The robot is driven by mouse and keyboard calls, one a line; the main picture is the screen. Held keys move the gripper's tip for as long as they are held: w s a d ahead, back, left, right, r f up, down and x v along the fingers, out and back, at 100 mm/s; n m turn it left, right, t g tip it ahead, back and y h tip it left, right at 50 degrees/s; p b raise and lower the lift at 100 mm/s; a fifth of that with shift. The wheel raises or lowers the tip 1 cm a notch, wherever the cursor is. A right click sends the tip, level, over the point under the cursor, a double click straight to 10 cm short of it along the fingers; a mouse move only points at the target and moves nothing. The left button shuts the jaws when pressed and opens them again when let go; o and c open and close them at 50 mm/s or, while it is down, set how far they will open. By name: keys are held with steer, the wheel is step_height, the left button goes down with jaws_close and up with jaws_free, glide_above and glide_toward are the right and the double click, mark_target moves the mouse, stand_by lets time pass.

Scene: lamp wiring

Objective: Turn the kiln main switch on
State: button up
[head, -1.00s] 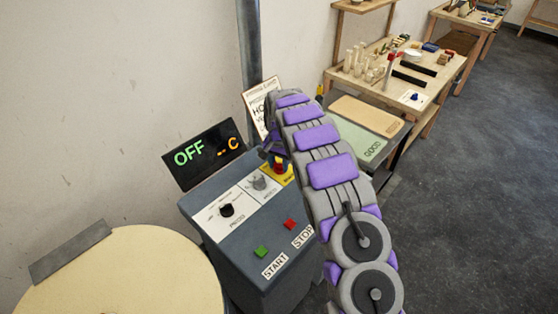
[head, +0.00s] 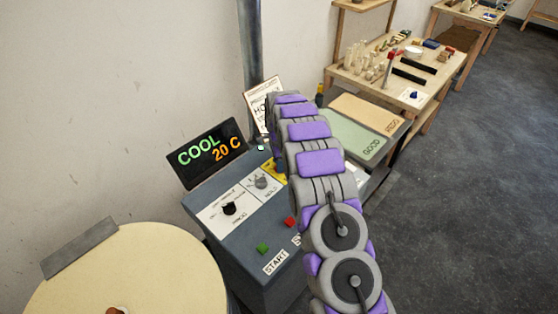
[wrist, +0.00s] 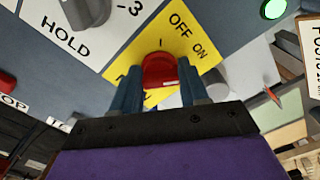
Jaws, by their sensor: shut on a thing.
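The kiln main switch (wrist: 160,71) is a red knob on a yellow plate marked OFF and ON in the wrist view. My gripper (wrist: 160,88) is shut on it, with one blue-grey finger on each side of the knob. In the head view my arm hides the switch, and only a bit of the yellow plate (head: 268,167) shows. The display (head: 208,153) reads COOL and 20 C. A round lamp (wrist: 273,9) glows green beside the plate in the wrist view.
The grey control box (head: 240,235) also carries a black knob (head: 229,208), a grey knob (head: 261,182), a green START button (head: 262,249) and a red button (head: 290,222). A round cream kiln lid (head: 130,270) is at lower left. Worktables stand behind at right.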

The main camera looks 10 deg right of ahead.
steer(key=shift+w+m+p, duration=0.15)
steer(key=shift+m+p, duration=0.2)
steer(key=shift+m, duration=0.75)
steer(key=o, duration=1)
steer(key=shift+a, duration=0.1)
steer(key=shift+o, duration=0.2)
step_height(320, 180, up, 17)
steer(key=p, duration=0.1)
steer(key=shift+r, duration=0.15)
